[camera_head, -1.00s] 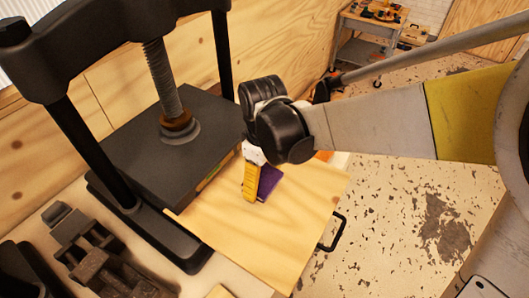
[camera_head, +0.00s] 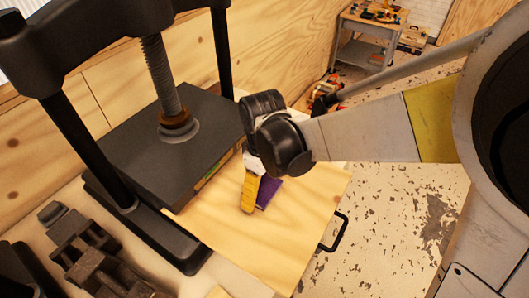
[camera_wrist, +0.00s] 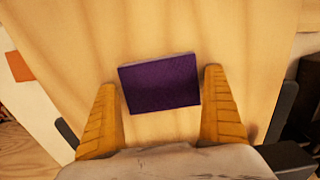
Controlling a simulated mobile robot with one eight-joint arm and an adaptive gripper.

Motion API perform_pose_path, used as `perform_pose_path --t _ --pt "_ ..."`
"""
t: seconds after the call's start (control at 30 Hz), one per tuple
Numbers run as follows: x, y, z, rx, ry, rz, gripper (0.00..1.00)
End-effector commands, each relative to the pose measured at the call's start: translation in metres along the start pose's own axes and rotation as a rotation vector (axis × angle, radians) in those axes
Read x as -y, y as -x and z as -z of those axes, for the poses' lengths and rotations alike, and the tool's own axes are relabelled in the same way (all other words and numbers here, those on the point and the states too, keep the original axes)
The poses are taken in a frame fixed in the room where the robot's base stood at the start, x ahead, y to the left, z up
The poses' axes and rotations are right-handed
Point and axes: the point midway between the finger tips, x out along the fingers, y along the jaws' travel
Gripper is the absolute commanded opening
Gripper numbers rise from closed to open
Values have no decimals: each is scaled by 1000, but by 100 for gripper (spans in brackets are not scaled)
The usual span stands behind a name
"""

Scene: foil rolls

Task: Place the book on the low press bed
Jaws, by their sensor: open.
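The purple book (camera_wrist: 160,84) lies flat on a light wooden board (camera_wrist: 165,30) in front of the press, between and a little beyond my fingertips in the wrist view. In the head view the book (camera_head: 268,193) is partly hidden behind my gripper. My gripper (camera_wrist: 160,85) is open, with its yellow fingers on either side of the book and no visible contact. In the head view my gripper (camera_head: 249,205) is low over the board. The black press (camera_head: 175,140) stands left of it, with its dark platen (camera_head: 135,155) above colored edges at its right side; the low bed is mostly hidden.
The press's screw (camera_head: 163,80) and posts (camera_head: 85,150) rise at the left. A dark metal vise-like tool (camera_head: 85,245) sits at the lower left. The board has a black handle (camera_head: 334,232) at its right edge. A tool cart (camera_head: 366,35) stands far back.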

Motion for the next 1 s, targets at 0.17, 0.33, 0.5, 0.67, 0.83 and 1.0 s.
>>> perform_pose_path --t 0.17,0.33,0.5,0.67,0.83,1.0 --pt "0 27 0 0 0 0 100" --pt "0 67 0 0 0 0 100" --pt "0 101 0 0 0 0 100" --pt "0 118 0 0 0 0 100" --pt "-1 124 -2 -4 -8 -2 100" --pt "-14 138 -33 -68 -139 -43 100"
